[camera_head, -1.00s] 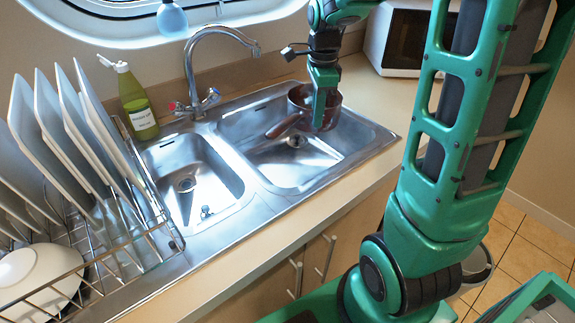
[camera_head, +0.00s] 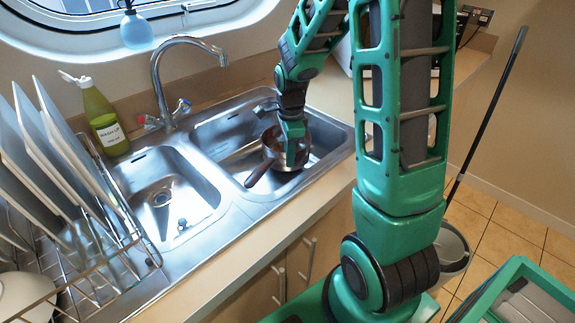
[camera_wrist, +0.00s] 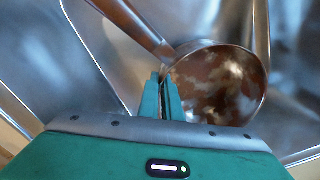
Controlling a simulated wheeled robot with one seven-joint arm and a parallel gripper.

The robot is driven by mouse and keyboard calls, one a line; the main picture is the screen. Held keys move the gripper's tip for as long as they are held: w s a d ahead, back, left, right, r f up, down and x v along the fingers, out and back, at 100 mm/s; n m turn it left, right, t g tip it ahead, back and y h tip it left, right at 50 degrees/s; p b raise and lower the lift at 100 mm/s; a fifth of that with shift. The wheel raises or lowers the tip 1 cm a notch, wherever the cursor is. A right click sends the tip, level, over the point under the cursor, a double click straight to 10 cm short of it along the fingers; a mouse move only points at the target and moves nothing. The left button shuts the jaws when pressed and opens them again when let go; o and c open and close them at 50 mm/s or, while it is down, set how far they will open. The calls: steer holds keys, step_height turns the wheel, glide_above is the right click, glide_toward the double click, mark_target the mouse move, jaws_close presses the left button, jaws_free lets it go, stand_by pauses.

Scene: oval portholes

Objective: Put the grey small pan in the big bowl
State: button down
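The small pan (camera_head: 270,142) is in the right sink basin. It looks reddish-brown, not plainly grey, with a long brown handle (camera_head: 260,172) pointing to the front left. My gripper (camera_head: 291,164) reaches down at the pan. In the wrist view, my gripper's fingers (camera_wrist: 161,92) are close together at the pan's rim beside the handle root, and appear closed on the wall. The pan's inside (camera_wrist: 222,85) is mottled and empty. Whether its base touches the basin floor is unclear. A white bowl (camera_head: 28,298), perhaps the big bowl, is at the lower left in the dish rack, cut by the edge.
The dish rack (camera_head: 112,262) holds several upright plates (camera_head: 48,150) at the left. A green bottle (camera_head: 104,122) and the tap (camera_head: 158,85) stand behind the sink. The left basin (camera_head: 160,200) is empty of dishes. A mop or broom handle (camera_head: 492,110) leans at the right.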

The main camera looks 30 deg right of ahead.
steer(key=shift+f, duration=1.55)
steer(key=c, duration=2)
jaws_free()
steer(key=shift+f, duration=0.1)
step_height(320, 180, up, 12)
steer(key=s+r+n, duration=0.1)
steer(key=s+n, duration=0.1)
steer(key=s, duration=0.2)
steer(key=s+d+r+n, duration=0.1)
steer(key=s+n, duration=0.2)
steer(key=s, duration=0.2)
steer(key=s+d+r+n, duration=0.1)
steer(key=s+r+n, duration=0.1)
steer(key=s, duration=0.2)
steer(key=shift+s+d+n, duration=0.15)
steer(key=shift+s+n, duration=0.05)
steer(key=shift+n, duration=0.1)
steer(key=s+n, duration=0.2)
steer(key=s, duration=0.2)
steer(key=s+n, duration=0.3)
steer(key=s, duration=0.1)
steer(key=s+n, duration=0.3)
steer(key=s, duration=0.1)
steer(key=shift+s+a+f, duration=0.15)
steer(key=shift+s+a, duration=0.15)
